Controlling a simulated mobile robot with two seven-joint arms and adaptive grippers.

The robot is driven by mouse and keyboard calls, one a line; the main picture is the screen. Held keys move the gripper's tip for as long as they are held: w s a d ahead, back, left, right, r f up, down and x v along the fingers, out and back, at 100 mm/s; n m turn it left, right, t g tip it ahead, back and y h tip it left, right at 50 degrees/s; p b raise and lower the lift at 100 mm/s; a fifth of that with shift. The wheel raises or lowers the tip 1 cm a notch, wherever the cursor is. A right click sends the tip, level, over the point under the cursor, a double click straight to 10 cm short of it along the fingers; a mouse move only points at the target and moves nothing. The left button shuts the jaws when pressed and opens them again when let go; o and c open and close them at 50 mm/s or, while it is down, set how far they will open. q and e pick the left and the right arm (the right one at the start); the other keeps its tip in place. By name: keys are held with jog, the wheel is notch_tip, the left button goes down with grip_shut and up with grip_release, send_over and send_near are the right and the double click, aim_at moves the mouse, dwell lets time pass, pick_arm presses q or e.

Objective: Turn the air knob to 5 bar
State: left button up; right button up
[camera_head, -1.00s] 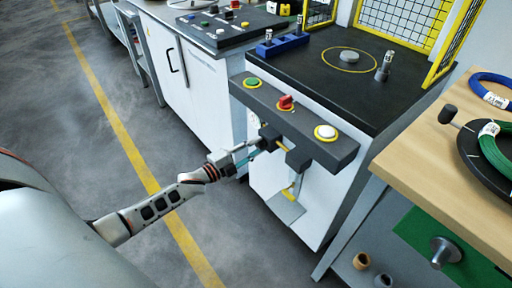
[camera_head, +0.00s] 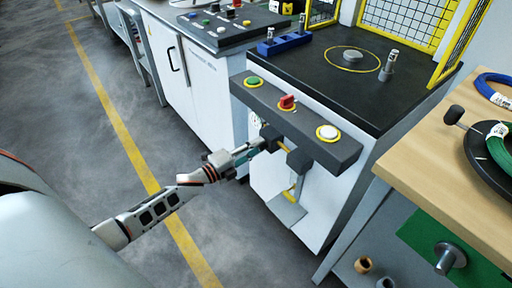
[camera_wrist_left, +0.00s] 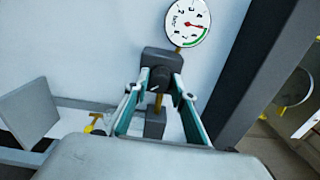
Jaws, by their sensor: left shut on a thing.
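The dark round air knob (camera_wrist_left: 159,77) sits on a grey regulator block (camera_wrist_left: 156,58) against the white cabinet front. My left gripper (camera_wrist_left: 160,80) is shut on the knob, a finger on each side. The round pressure gauge (camera_wrist_left: 187,22) with a bar scale shows at the top of the left wrist view. Its red needle points right, towards a green arc; the exact reading is hard to tell. In the head view my left gripper (camera_head: 256,147) reaches the fittings under the button panel, and the gauge face cannot be made out. My right gripper is not in view.
A dark button panel (camera_head: 290,127) with green, red and white buttons juts out above the gripper. A grey bracket (camera_head: 288,207) sticks out lower on the cabinet. A wooden table (camera_head: 430,180) with coils stands at right. The floor at left is clear.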

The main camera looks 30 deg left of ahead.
pick_arm(q)
jog(key=o, duration=1.1)
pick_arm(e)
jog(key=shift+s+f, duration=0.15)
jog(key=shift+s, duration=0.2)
pick_arm(q)
jog(key=shift+s, duration=0.3)
jog(key=v, duration=1.1)
jog(key=shift+s+a, duration=0.15)
jog(key=shift+s, duration=0.1)
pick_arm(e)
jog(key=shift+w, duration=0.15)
